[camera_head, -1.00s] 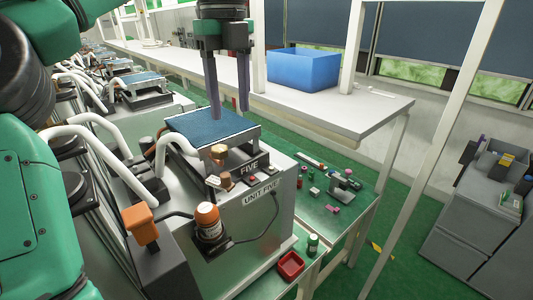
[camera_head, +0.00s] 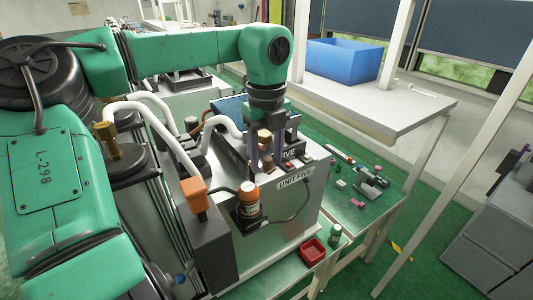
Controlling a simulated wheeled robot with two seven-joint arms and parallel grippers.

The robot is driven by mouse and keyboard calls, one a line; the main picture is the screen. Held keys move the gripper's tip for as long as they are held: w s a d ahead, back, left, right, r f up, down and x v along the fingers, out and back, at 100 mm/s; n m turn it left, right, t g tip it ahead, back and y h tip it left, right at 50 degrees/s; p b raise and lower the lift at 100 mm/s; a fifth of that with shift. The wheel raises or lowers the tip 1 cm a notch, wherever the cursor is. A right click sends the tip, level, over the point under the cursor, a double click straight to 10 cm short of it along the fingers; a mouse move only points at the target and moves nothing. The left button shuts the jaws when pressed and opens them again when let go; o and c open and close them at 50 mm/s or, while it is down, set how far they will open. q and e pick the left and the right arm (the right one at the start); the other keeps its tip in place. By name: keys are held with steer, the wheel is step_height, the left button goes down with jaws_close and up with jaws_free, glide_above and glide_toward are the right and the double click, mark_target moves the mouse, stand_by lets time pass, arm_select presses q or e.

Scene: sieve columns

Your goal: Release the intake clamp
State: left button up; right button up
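My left gripper (camera_head: 266,155) is lowered, fingers pointing down, at the front of the unit marked UNIT FIVE (camera_head: 295,180). Its two fingers stand apart, on either side of a brass-coloured fitting (camera_head: 264,137); I cannot tell whether they touch it. No label marks the intake clamp, so I cannot tell which part it is. A pale hose (camera_head: 222,122) bends down close to the left of the gripper. The blue-topped sieve deck (camera_head: 228,106) is partly hidden behind my arm. My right gripper is not in view.
An orange block (camera_head: 193,188) tops a dark post, beside an orange-capped bottle (camera_head: 248,200). A blue bin (camera_head: 343,61) stands on the back table (camera_head: 385,100).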

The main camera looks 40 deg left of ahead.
arm_select(q)
steer(key=c, duration=0.5)
steer(key=shift+w+d, duration=0.1)
jaws_close()
steer(key=shift+w, duration=0.1)
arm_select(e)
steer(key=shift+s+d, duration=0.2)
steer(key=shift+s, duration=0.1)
